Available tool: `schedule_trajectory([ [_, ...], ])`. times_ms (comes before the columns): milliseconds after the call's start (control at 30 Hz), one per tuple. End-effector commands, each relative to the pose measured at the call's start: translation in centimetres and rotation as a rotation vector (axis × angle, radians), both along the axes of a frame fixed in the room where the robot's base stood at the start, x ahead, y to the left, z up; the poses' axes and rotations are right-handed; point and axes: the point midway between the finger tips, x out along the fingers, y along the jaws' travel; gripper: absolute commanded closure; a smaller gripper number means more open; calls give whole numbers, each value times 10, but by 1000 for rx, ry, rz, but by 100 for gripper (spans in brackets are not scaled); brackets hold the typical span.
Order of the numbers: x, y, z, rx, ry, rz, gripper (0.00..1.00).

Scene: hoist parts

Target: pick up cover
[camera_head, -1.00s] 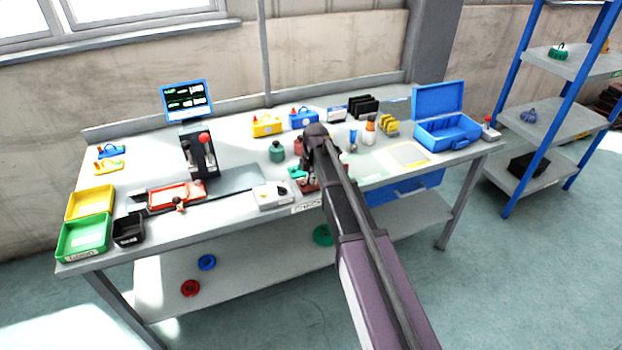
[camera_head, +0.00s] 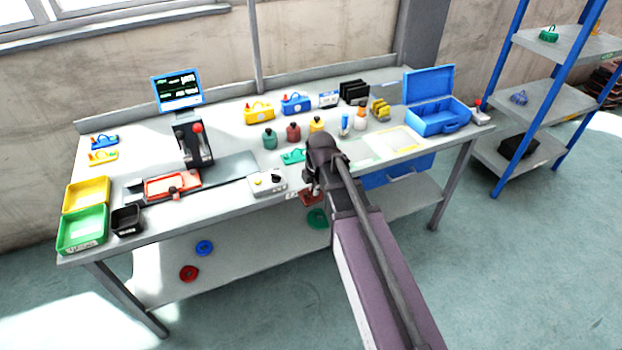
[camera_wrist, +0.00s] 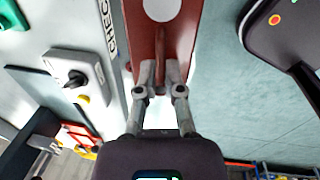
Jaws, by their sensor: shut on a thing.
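The cover (camera_wrist: 180,32) is a dark red plate with a raised rib and a pale round mark, at the top middle of the wrist view. My gripper (camera_wrist: 161,90) is shut on its near part, one finger on each side. In the head view a small part of the red cover (camera_head: 309,199) shows under my gripper (camera_head: 312,190), at the bench's front edge. My arm hides much of it there. The wrist view shows floor to the right of the cover and the bench edge to its left.
The grey workbench (camera_head: 230,212) carries a white switch box (camera_head: 266,181) left of my gripper and a green part (camera_head: 293,156) behind it. Floor in front is clear.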

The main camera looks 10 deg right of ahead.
Motion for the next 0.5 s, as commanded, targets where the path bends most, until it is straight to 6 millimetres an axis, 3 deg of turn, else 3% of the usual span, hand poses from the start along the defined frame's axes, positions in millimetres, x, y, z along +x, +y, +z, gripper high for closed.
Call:
schedule_trajectory([
  [133,-10,-1,1,0,0,0,100],
  [500,-12,-1,1,0,0,0,100],
])
